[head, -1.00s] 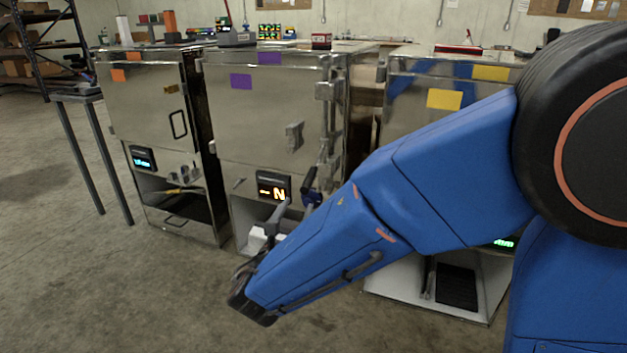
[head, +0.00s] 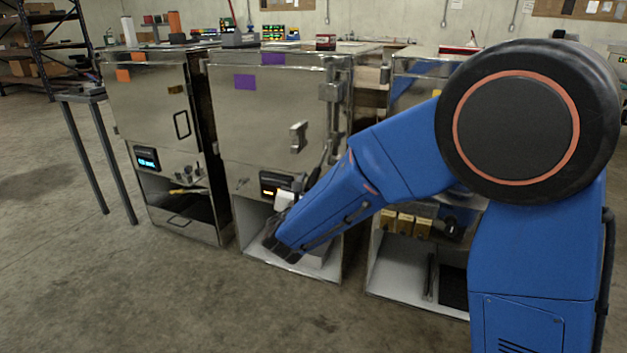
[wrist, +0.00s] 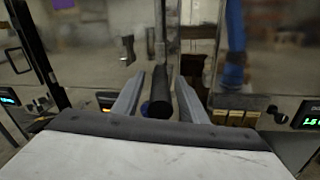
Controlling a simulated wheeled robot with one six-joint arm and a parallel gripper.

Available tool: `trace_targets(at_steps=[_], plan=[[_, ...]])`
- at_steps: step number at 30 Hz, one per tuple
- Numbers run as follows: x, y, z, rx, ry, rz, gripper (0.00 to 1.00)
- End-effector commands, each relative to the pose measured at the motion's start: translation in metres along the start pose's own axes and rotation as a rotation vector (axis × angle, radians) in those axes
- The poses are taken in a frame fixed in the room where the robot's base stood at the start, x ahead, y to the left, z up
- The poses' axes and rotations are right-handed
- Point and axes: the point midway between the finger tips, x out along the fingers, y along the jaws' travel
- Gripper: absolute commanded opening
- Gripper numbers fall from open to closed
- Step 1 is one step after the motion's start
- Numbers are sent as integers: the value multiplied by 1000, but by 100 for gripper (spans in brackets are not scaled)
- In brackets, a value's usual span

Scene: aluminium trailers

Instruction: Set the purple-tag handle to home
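The cabinet with two purple tags (head: 245,82) stands in the middle of the head view. Its front has a small display (head: 273,184) with orange characters that I cannot read, partly covered by my arm. In the wrist view a dark upright handle (wrist: 160,88) with a bit of blue at its base stands between the fingers of my gripper (wrist: 160,82). The fingers are spread, with gaps visible on both sides of the handle. In the head view my forearm hides most of the gripper and the lower handle area.
An orange-tag cabinet (head: 150,98) stands to the left with a lit blue display. Another cabinet (head: 400,95) stands to the right, partly behind my arm, with an open lower bay. The concrete floor (head: 120,290) in front is clear.

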Motion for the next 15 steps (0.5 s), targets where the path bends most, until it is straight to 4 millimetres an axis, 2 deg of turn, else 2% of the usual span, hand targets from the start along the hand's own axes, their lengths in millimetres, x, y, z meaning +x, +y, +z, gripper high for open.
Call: trace_targets(at_steps=[6, 15], plan=[[14, 0, 0, 0, 0, -1, 39], [16, 0, 0, 0, 0, 0, 39]])
